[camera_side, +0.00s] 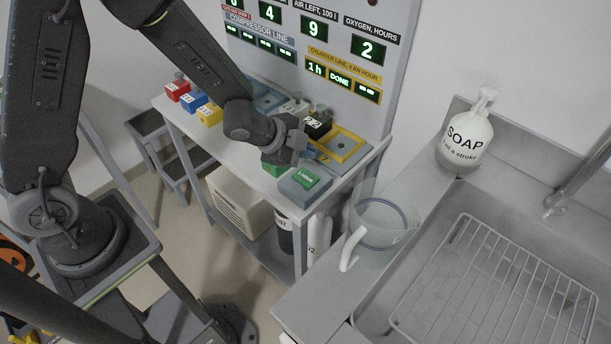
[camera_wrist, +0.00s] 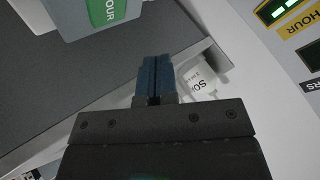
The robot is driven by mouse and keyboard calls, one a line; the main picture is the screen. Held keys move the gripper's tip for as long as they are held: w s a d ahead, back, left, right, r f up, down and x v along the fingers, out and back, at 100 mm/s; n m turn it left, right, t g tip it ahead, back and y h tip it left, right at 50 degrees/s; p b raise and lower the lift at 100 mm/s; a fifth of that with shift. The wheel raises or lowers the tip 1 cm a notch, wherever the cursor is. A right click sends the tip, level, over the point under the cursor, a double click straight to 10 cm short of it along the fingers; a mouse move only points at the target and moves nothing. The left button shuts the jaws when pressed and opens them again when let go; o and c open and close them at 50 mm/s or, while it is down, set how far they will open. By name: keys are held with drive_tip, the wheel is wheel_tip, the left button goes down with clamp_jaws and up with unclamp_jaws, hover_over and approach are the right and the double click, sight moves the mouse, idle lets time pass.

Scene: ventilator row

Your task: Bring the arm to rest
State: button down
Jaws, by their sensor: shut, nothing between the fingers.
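My gripper (camera_side: 316,155) is above the right part of the grey bench (camera_side: 232,163) in the side view. Its blue fingers are together and empty in the wrist view (camera_wrist: 153,76). A grey box with a green label (camera_side: 304,181) is below and close to the gripper in the side view. The box also shows at the top of the wrist view (camera_wrist: 106,14). A yellow-framed plate (camera_side: 343,147) lies just right of the gripper, and a black block (camera_side: 318,127) stands behind it. I cannot tell the exact gap between gripper and bench.
Red (camera_side: 177,91), blue (camera_side: 193,101) and yellow (camera_side: 209,115) blocks stand along the bench. A display panel (camera_side: 310,38) rises behind. A clear jug (camera_side: 384,224), a soap bottle (camera_side: 465,142) and a sink with a wire rack (camera_side: 497,283) are at the right.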

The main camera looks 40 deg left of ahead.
drive_tip(key=s+a+r+n+y, duration=0.2)
drive_tip(key=s+a+r+n, duration=0.15)
drive_tip(key=r, duration=0.35)
drive_tip(key=s+a+r+n+y, duration=0.2)
drive_tip(key=a+r+n, duration=0.15)
drive_tip(key=r, duration=0.25)
drive_tip(key=s+r+n+g, duration=0.1)
drive_tip(key=s+r+n, duration=0.1)
drive_tip(key=s, duration=0.3)
drive_tip(key=s+r+n+g, duration=0.1)
drive_tip(key=s+r+n, duration=0.1)
drive_tip(key=s, duration=0.4)
drive_tip(key=s+a+r+n, duration=0.1)
drive_tip(key=s+r+n, duration=0.1)
drive_tip(key=s, duration=0.3)
drive_tip(key=shift+s+r+n+g, duration=0.25)
drive_tip(key=shift+r+n+g, duration=0.15)
drive_tip(key=shift+r, duration=0.4)
